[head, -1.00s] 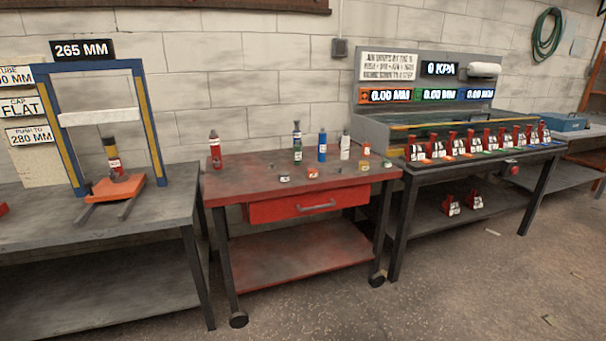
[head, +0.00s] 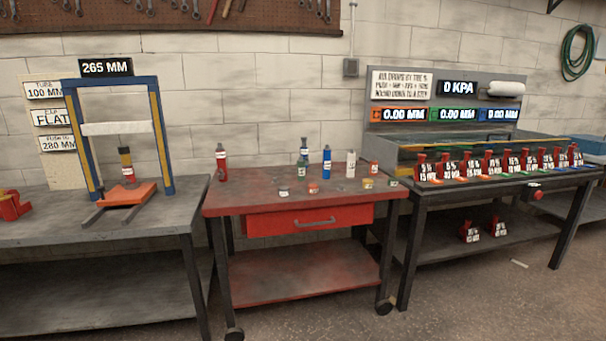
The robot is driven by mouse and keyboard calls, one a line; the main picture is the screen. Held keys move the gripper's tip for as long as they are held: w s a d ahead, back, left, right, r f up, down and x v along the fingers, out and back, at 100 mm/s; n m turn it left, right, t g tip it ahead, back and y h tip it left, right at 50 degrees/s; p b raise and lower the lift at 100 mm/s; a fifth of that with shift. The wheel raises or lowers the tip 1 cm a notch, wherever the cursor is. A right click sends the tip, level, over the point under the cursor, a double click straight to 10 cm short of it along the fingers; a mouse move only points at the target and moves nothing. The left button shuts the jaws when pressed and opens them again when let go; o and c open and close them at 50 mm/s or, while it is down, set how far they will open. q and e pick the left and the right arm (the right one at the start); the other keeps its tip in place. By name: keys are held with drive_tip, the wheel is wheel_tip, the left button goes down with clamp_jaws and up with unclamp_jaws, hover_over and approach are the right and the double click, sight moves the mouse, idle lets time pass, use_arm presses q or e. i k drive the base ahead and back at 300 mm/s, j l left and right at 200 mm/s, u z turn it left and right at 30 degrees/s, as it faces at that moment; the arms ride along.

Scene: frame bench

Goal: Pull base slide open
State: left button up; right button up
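The base slide looks to be the orange plate (head: 128,195) on two dark rails (head: 99,214) that reach toward the front of the left grey bench (head: 60,230). Neither of my grippers is in view.
A red cart (head: 300,205) with a drawer (head: 310,220), bottles and small tins stands in the middle. At right, another bench (head: 480,188) carries a row of red jacks and a water tank. A red object (head: 12,205) lies at the left bench's far left. Floor shows in front.

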sight(135, 192)
drive_tip(key=u, duration=1.25)
